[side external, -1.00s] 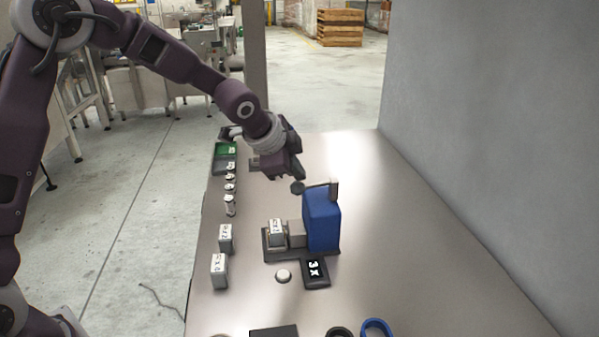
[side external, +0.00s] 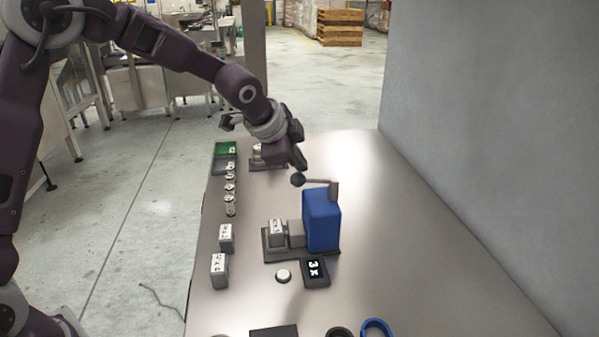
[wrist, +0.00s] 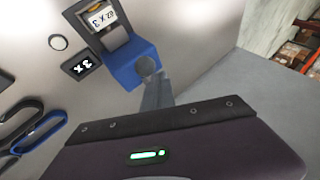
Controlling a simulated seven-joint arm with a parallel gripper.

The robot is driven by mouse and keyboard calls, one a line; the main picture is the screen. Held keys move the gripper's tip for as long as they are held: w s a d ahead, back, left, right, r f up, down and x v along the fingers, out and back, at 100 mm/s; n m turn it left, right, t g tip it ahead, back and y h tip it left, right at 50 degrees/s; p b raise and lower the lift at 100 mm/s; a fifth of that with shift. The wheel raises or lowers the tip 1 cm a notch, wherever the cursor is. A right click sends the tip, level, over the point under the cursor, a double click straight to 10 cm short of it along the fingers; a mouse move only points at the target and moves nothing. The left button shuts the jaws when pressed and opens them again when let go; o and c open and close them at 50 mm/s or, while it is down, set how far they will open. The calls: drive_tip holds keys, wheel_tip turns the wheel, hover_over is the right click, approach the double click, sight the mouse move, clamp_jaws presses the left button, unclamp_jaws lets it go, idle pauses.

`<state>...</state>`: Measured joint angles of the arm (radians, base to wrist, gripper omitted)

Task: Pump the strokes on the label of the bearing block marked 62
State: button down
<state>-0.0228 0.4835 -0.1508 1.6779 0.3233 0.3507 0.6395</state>
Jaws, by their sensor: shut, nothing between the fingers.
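A blue hand pump (side external: 321,220) stands on the table. Its lever ends in a dark ball knob (side external: 297,180), and the lever tilts slightly up toward the knob. A grey bearing block (side external: 276,233) with a white label sits on the pump's dark base. In the wrist view the block (wrist: 101,15) has a label that seems to read 62 x 3, partly unclear. My gripper (side external: 301,166) is shut and empty, just above the knob; whether it touches the knob I cannot tell. The wrist view shows the knob (wrist: 147,65) at the fingertips.
A dark display (side external: 315,272) showing a 3 and an x lies beside a white round button (side external: 283,276). Two labelled blocks (side external: 226,237) (side external: 219,270) stand left. Several small cylinders (side external: 230,188) and a green tray (side external: 225,150) line the far left edge. A grey wall rises right.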

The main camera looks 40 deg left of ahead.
sight(303, 177)
drive_tip(key=shift+w+r, duration=0.1)
drive_tip(key=shift+r, duration=0.55)
drive_tip(key=r, duration=0.5)
drive_tip(key=shift+w+d, duration=0.35)
drive_tip(key=shift+d, duration=0.05)
drive_tip(key=s+a+r+n, duration=0.1)
drive_tip(key=s+r+n, duration=0.15)
drive_tip(key=s, duration=0.65)
drive_tip(key=s+a+r+n, duration=0.2)
drive_tip(key=s+r, duration=0.1)
drive_tip(key=s, duration=0.5)
drive_tip(key=s+f+n+g, duration=0.1)
drive_tip(key=s+f+n, duration=0.1)
drive_tip(key=s, duration=0.9)
drive_tip(key=s+a+f+n, duration=0.1)
drive_tip(key=s+f+n, duration=0.2)
drive_tip(key=s, duration=0.8)
drive_tip(key=shift+f+n+g, duration=0.3)
drive_tip(key=shift+n+g, duration=0.1)
drive_tip(key=shift+n, duration=0.55)
